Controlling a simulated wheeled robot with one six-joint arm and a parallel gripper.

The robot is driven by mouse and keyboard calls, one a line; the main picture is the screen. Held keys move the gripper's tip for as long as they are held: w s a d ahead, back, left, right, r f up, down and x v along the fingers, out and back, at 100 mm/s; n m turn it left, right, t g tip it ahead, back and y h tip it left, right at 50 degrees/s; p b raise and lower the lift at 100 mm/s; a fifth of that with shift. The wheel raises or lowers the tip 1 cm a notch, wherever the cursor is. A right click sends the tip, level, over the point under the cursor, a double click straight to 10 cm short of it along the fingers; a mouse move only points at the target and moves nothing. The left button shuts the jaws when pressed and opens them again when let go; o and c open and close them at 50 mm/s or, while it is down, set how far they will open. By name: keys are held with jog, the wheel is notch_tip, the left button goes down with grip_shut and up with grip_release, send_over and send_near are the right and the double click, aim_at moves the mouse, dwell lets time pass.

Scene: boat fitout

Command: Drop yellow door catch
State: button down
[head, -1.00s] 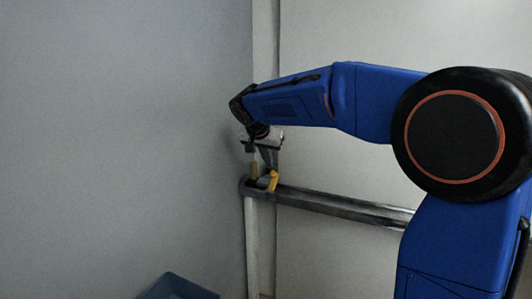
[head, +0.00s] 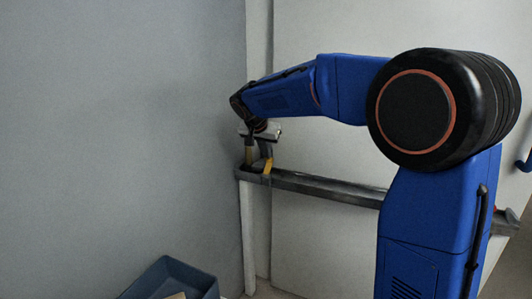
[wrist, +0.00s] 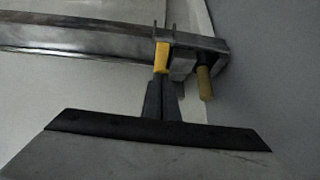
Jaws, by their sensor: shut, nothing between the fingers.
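The yellow door catch (head: 268,166) is a small piece at the left end of a grey metal bar (head: 320,186) across the pale door. In the wrist view the catch (wrist: 162,57) stands upright against the bar's bracket. My gripper (head: 266,155) is at the catch, seen from the side. In the wrist view its dark fingers (wrist: 156,84) are shut together with nothing between them, just below the catch's lower end. I cannot tell whether they touch it. A tan peg (wrist: 205,83) sticks out beside the catch.
A blue bin (head: 172,277) with something tan inside stands low at the bottom left. A grey wall (head: 120,120) rises close to the left of my gripper. The bar's right end (head: 505,222) shows behind my arm. A white door frame post (head: 258,225) runs below the catch.

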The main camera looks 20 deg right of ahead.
jog(key=shift+w+d+f+g+y, duration=0.15)
jog(key=shift+w+d+g+y, duration=0.7)
jog(key=shift+w+g, duration=0.2)
jog(key=shift+w+d+f+g+y, duration=0.3)
jog(key=shift+w+d+g+y, duration=0.15)
jog(key=shift+g, duration=0.2)
jog(key=shift+w+d+f+g+y, duration=0.3)
jog(key=shift+w+g+y, duration=0.2)
jog(key=shift+g, duration=0.1)
jog(key=shift+w+d+f, duration=0.5)
jog(key=shift+w+f, duration=0.05)
jog(key=shift+w, duration=0.05)
jog(key=shift+f, duration=0.1)
jog(key=shift+s, duration=0.1)
jog(key=shift+s+a+f, duration=0.1)
jog(key=shift+s+a, duration=0.4)
jog(key=shift+d+r, duration=0.1)
jog(key=shift+r, duration=0.45)
notch_tip(320, 180, up, 13)
jog(key=d, duration=0.1)
jog(key=shift+w+d, duration=0.35)
jog(key=shift+w, duration=0.1)
